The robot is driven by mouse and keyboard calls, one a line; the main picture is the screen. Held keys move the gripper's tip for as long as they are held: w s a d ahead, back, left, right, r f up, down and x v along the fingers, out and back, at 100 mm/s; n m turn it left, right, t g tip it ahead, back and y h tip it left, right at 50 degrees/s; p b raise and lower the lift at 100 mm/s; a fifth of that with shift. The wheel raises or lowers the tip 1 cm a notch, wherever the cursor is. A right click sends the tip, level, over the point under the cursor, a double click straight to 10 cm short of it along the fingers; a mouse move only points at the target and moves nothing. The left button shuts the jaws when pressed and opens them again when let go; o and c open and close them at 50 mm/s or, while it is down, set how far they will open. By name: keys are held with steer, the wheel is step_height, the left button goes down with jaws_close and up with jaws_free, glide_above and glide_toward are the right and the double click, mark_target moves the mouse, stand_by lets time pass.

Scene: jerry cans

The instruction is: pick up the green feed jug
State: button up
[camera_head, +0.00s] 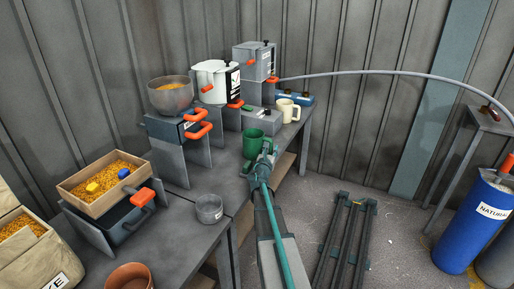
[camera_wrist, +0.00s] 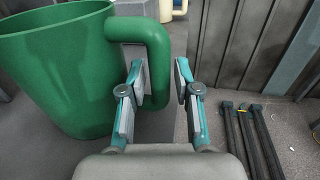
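The green feed jug (camera_head: 252,143) stands upright near the right edge of the grey table. In the wrist view the jug (camera_wrist: 60,75) fills the left side, with its handle (camera_wrist: 157,50) toward the right. My gripper (camera_wrist: 161,72) is open. The lower part of the handle shows between the two fingers, with the left finger partly covering it. No closed grip on it is visible. In the head view my gripper (camera_head: 266,153) is at the jug's near right side and its fingertips are small.
A cream mug (camera_head: 288,110) stands behind the jug. A grey bowl (camera_head: 209,208) and a wooden tray of grain (camera_head: 105,183) are to the left. A white pot (camera_head: 212,82) sits on a raised stand. A blue cylinder (camera_head: 473,222) stands on the floor at right.

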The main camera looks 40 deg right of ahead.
jaws_close()
stand_by(0.3)
steer(key=shift+r, duration=0.5)
step_height(320, 180, up, 3)
steer(key=shift+s+a+f+p, duration=0.1)
steer(key=shift+s+p, duration=0.05)
steer(key=shift+p, duration=0.55)
steer(key=s+a+r+p, duration=0.3)
steer(key=s+a+r, duration=0.4)
steer(key=s+r, duration=0.2)
steer(key=s, duration=0.2)
steer(key=shift+s, duration=0.35)
steer(key=shift+a+r, duration=0.1)
